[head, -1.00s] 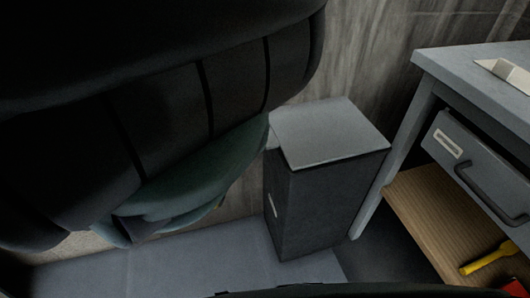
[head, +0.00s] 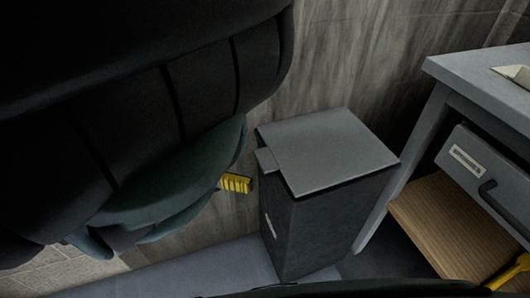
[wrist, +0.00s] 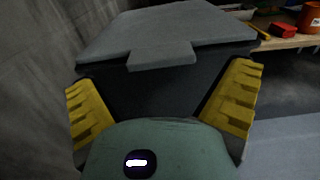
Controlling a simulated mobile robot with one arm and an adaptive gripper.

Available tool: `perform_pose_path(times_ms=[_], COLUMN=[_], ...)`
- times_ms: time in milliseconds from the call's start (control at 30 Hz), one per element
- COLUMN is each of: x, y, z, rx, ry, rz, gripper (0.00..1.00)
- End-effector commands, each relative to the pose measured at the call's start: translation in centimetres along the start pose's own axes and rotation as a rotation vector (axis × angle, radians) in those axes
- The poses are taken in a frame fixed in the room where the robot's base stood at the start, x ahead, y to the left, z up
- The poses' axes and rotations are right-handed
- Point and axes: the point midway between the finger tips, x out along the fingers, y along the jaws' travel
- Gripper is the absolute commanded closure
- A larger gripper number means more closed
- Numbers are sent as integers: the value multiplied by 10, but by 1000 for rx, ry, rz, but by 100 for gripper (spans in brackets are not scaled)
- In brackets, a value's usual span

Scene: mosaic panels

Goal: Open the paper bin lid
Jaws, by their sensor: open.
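The paper bin (head: 322,225) is a dark grey box standing on the floor. Its lighter grey lid (head: 325,150) lies flat and shut on top, with a small tab (head: 266,160) on its left edge. In the wrist view the lid (wrist: 165,24) is ahead, and its tab (wrist: 161,57) faces me between the yellow fingers. My gripper (wrist: 163,98) is open and empty, with one finger on each side of the tab and apart from it. In the head view one yellow fingertip (head: 236,183) shows just left of the tab; my dark arm hides the rest.
A grey desk (head: 480,85) with a drawer (head: 490,175) and a wooden shelf (head: 450,225) stands close to the bin's right. A yellow-handled tool (head: 512,272) lies on the shelf. A grey wall (head: 335,60) is behind the bin.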

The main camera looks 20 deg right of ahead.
Motion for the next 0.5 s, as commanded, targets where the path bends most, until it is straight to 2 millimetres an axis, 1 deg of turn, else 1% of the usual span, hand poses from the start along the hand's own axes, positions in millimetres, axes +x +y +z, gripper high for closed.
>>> perform_pose_path(times_ms=[33, 200, 333, 500], x=[11, 38, 50, 56], y=[-1, 0, 0, 0], z=[2, 0, -1, 0], rx=[-1, 0, -1, 0], ry=[-1, -1, -1, -1], rz=[-1, 0, 0, 0], gripper=[0, 0, 0, 0])
